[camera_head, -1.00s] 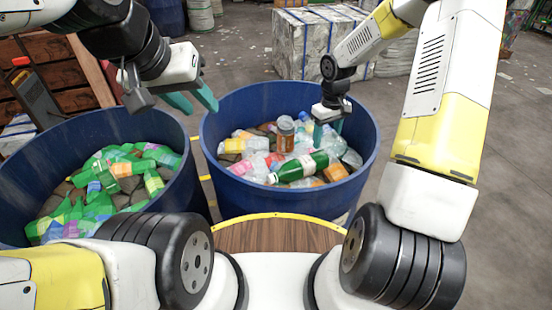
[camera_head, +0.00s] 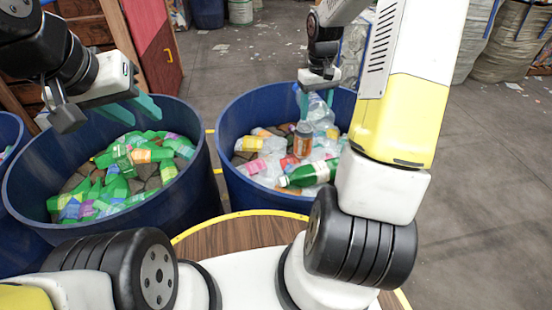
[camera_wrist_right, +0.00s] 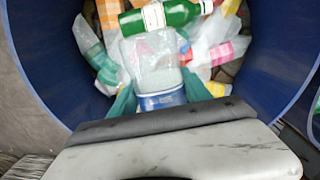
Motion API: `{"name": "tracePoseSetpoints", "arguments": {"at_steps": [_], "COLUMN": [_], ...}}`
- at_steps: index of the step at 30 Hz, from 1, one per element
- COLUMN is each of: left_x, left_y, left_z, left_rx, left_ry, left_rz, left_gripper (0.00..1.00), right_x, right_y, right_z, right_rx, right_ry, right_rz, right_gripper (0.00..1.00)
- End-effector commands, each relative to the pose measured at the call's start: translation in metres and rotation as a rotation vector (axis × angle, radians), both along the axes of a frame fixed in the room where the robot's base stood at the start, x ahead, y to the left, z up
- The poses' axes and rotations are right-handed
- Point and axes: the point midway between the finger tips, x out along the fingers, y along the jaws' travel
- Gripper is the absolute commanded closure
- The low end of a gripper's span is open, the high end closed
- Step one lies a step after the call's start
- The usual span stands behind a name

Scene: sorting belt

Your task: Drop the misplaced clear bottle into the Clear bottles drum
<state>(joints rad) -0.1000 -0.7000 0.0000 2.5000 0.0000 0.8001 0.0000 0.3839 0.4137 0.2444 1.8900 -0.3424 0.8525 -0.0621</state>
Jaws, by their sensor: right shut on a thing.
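A clear bottle (camera_head: 323,110) with a blue label is between the fingers of my right gripper (camera_head: 313,97), above the far side of the right blue drum (camera_head: 226,140). In the right wrist view the bottle (camera_wrist_right: 153,62) sits between the teal fingertips of the gripper (camera_wrist_right: 160,96). That drum holds clear bottles, a green bottle (camera_head: 308,174) and an orange jar (camera_head: 302,140). The left blue drum (camera_head: 190,205) holds mostly green bottles. My left gripper (camera_head: 142,112) is open and empty over its far rim. No drum label is readable.
A third blue drum (camera_head: 9,135) is cut off at the left edge. My wooden deck (camera_head: 235,236) with a yellow edge lies in front of the drums. Large sacks (camera_head: 512,45) stand at the back right. Grey floor to the right is mostly free.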

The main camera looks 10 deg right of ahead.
Motion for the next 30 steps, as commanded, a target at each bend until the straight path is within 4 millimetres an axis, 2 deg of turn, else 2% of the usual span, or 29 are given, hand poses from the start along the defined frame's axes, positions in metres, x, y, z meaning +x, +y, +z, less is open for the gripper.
{"name": "tracePoseSetpoints", "arguments": {"at_steps": [10, 15, 23, 24, 27, 30], "left_x": [0.000, 0.000, 0.000, 0.000, 0.000, 0.000], "left_y": [0.000, 0.000, 0.000, 0.000, 0.000, 0.000], "left_z": [0.000, 0.000, 0.000, 0.000, 0.000, 0.000], "left_rx": [0.000, 0.000, 0.000, 0.000, 0.000, 0.000], "left_ry": [0.000, 0.000, 0.000, 0.000, 0.000, 0.000], "left_rz": [0.000, 0.000, 0.000, 0.000, 0.000, 0.000], "left_gripper": [0.64, 0.64, 0.64, 0.64, 0.64, 0.64], "right_x": [0.000, 0.000, 0.000, 0.000, 0.000, 0.000], "right_y": [0.000, 0.000, 0.001, 0.001, 0.001, 0.001], "right_z": [-0.040, -0.048, -0.049, -0.049, -0.049, -0.049], "right_rx": [0.001, 0.000, 0.000, 0.000, 0.000, 0.000], "right_ry": [0.002, 0.000, 0.000, 0.000, 0.000, 0.000], "right_rz": [0.001, 0.002, 0.002, 0.002, 0.002, 0.002], "right_gripper": [0.82, 0.82, 0.82, 0.40, 0.20, 0.18]}}
